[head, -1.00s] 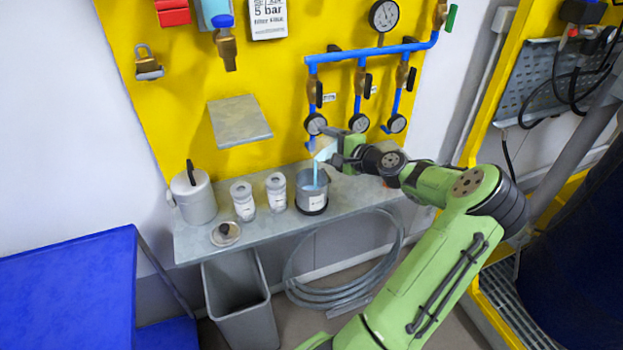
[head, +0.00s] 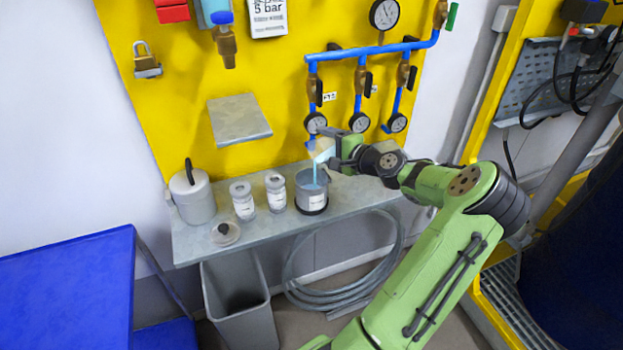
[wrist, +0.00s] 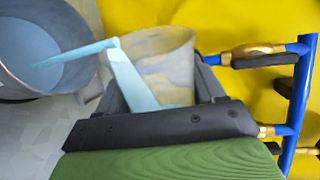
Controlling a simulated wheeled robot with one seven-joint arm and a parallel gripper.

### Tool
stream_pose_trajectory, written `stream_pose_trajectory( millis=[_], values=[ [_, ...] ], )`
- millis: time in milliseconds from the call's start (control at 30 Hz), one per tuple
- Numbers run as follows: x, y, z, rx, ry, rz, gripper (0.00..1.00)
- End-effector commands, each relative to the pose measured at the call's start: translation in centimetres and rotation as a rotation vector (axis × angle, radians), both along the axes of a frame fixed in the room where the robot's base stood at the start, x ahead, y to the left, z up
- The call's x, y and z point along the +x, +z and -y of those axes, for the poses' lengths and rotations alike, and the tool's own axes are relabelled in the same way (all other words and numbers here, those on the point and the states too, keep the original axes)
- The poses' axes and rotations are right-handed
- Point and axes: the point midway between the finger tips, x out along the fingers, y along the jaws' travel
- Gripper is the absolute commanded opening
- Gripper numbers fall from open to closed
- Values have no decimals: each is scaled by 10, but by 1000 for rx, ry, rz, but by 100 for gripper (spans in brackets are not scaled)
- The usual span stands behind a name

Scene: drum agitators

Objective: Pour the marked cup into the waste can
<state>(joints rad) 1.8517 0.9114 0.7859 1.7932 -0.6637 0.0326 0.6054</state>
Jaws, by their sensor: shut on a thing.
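My gripper (head: 340,152) is shut on a pale, translucent cup (wrist: 168,62) and holds it tilted above a grey metal pot. Light-blue liquid runs from the cup in a thin stream (head: 315,172) into the pot (head: 312,198). The pot stands on the shelf and has a white label. In the wrist view the pot (wrist: 75,22) holds blue liquid, and the stream crosses its rim. I cannot make out a mark on the cup. An open, tall grey bin (head: 243,318) stands on the floor below the shelf; its inside looks dark.
On the grey shelf (head: 275,232) stand a lidded can (head: 195,202), two labelled jars (head: 243,203) (head: 276,195) and a loose knobbed lid (head: 226,236). Blue pipes with gauges (head: 360,123) are close behind my gripper. A coiled hose (head: 335,295) hangs below. A blue table (head: 65,290) is at left.

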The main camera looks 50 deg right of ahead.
Motion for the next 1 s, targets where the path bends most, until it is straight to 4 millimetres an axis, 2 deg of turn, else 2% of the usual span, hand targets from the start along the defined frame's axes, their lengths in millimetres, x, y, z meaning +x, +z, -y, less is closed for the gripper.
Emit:
stream_pose_trajectory(
  millis=[1000],
  values=[
    [1,-3,-3,-101,0,-21,35]
  ],
)
